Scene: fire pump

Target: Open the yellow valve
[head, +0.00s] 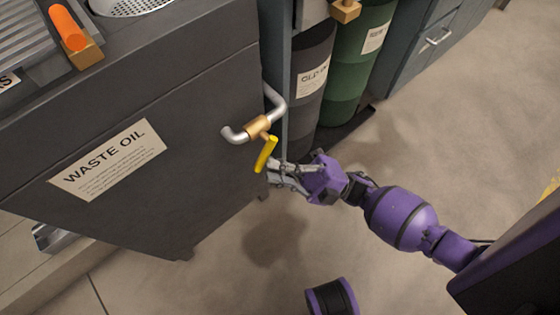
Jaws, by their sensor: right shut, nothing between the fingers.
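The yellow valve handle (266,154) hangs down at a slant from a brass valve body (257,127). The brass body sits on a grey bent pipe (274,108) at the side of the dark waste oil cabinet (205,95). My right gripper (270,174) comes in from the right, its fingertips just below and right of the handle's lower end. Its fingers are shut with nothing between them. I cannot tell whether they touch the handle. My left gripper is not in view.
A dark drum (311,90) and a green drum (358,60) stand behind the cabinet's right side. Grey drawers (432,40) are at the top right. An orange handle (68,28) lies at the top left. The floor (430,150) to the right is clear.

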